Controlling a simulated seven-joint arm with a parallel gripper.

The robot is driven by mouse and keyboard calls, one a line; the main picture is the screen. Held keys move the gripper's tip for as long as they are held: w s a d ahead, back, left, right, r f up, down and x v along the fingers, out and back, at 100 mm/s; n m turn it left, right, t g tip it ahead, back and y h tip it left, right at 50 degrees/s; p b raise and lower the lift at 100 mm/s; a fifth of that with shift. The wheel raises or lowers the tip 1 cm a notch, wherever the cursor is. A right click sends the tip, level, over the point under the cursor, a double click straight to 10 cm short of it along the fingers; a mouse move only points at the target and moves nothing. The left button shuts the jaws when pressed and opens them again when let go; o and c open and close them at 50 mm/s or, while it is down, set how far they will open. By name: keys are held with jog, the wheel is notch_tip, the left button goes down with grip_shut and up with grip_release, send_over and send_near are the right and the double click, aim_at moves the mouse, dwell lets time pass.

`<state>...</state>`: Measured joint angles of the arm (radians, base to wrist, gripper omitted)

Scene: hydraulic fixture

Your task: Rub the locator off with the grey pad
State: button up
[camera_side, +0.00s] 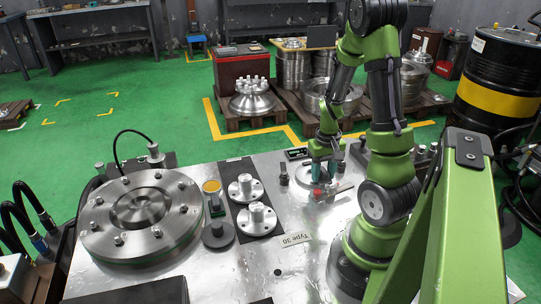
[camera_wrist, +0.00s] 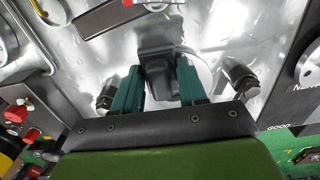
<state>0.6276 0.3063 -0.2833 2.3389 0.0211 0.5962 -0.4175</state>
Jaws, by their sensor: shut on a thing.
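My gripper (camera_side: 322,172) is low over the right part of the metal bench, above a pale round disc (camera_side: 304,174) that looks like the locator. In the wrist view my gripper (camera_wrist: 159,72) has its two teal fingers shut on a dark grey block (camera_wrist: 157,58), which looks like the grey pad. The disc (camera_wrist: 203,72) shows behind and to the right of the block, partly hidden by it and the fingers. The block is over the disc; I cannot tell whether it touches. In the side view the fingers hide the block.
Dark posts (camera_side: 284,175) stand close beside the disc. A bar with a red knob (camera_side: 316,192) lies in front of it. Two flanged hubs (camera_side: 258,219), a black round-based tool (camera_side: 218,235) and a large bolted flange (camera_side: 140,215) stand to the left. A "Type 30" label (camera_side: 296,239) lies in front.

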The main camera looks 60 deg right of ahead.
jog(key=shift+s+d, duration=0.9)
jog(key=shift+w+a+f, duration=0.2)
jog(key=shift+w+a, duration=1.1)
jog(key=shift+a, duration=0.1)
jog(key=shift+w+a+r, duration=0.1)
jog(key=shift+w+a, duration=1.05)
jog(key=shift+a, duration=0.05)
jog(key=shift+w+d+r, duration=0.1)
jog(key=shift+r, duration=2.95)
jog(key=shift+r, duration=0.1)
jog(key=shift+r, duration=1.4)
